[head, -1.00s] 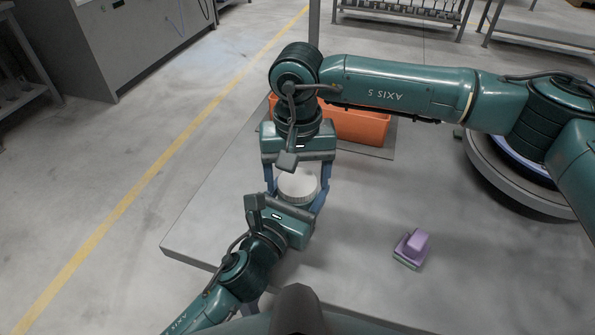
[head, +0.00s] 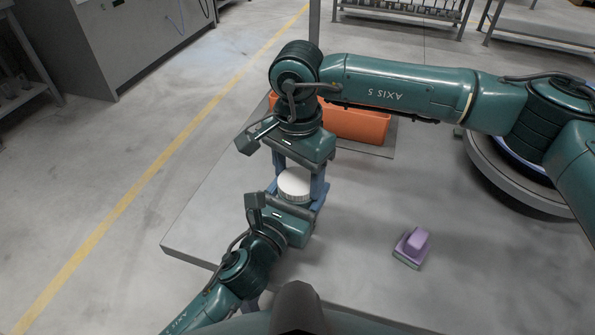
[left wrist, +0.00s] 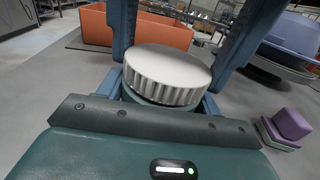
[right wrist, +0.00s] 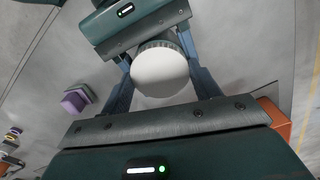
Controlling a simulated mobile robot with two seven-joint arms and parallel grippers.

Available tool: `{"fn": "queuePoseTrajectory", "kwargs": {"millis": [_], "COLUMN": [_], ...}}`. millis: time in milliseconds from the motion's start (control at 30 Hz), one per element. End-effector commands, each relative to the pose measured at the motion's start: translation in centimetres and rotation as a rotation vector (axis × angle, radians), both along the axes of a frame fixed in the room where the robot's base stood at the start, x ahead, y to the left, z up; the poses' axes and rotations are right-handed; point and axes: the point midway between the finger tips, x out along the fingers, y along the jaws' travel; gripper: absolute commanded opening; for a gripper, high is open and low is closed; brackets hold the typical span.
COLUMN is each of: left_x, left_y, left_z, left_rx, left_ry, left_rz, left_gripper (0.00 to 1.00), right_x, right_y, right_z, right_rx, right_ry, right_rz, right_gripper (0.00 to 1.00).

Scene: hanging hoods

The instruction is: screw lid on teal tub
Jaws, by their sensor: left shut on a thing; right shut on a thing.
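The white lid (head: 294,184) with a ribbed rim sits level on the teal tub. It also shows in the left wrist view (left wrist: 168,72) and the right wrist view (right wrist: 160,72). Only a sliver of the teal tub (left wrist: 131,97) shows under the lid; the rest is hidden by the lid and grippers. My left gripper (head: 295,198) is shut on the tub, reaching from the near side. My right gripper (head: 299,183) is shut on the lid from the far side, with a finger at each side of its rim. Whether the threads are engaged cannot be seen.
An orange bin (head: 355,124) stands behind the grippers on a dark mat. A purple block-like object (head: 412,244) lies on the grey table (head: 355,235) at right. A round grey stand with a blue rim is at far right. The front middle of the table is clear.

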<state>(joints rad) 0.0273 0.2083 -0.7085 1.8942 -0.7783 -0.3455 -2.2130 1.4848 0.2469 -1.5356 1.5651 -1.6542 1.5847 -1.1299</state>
Motion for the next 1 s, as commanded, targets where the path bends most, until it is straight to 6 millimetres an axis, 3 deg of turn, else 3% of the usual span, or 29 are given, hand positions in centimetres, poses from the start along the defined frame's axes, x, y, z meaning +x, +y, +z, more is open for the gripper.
{"fn": "queuePoseTrajectory", "kwargs": {"millis": [200, 567, 600, 833, 1000], "left_x": [0.04, 0.05, 0.05, 0.05, 0.05], "left_y": [0.08, 0.10, 0.10, 0.10, 0.09], "left_z": [-0.06, -0.07, -0.07, -0.07, -0.06], "left_rx": [0.001, 0.001, 0.001, 0.001, 0.001], "left_ry": [0.002, 0.002, 0.002, 0.002, 0.002], "left_rz": [0.002, 0.003, 0.003, 0.003, 0.002], "left_gripper": [0.01, 0.01, 0.01, 0.01, 0.01], "right_x": [0.01, 0.00, 0.00, -0.01, -0.01], "right_y": [-0.03, -0.04, -0.04, -0.02, -0.01], "right_z": [-0.02, -0.02, -0.02, -0.02, -0.03], "right_rx": [-0.001, -0.001, -0.001, -0.001, 0.000], "right_ry": [0.000, 0.000, 0.000, 0.000, 0.000], "right_rz": [-0.310, -0.362, -0.362, -0.361, -0.360], "right_gripper": [0.35, 0.35, 0.64, 0.82, 0.84]}}
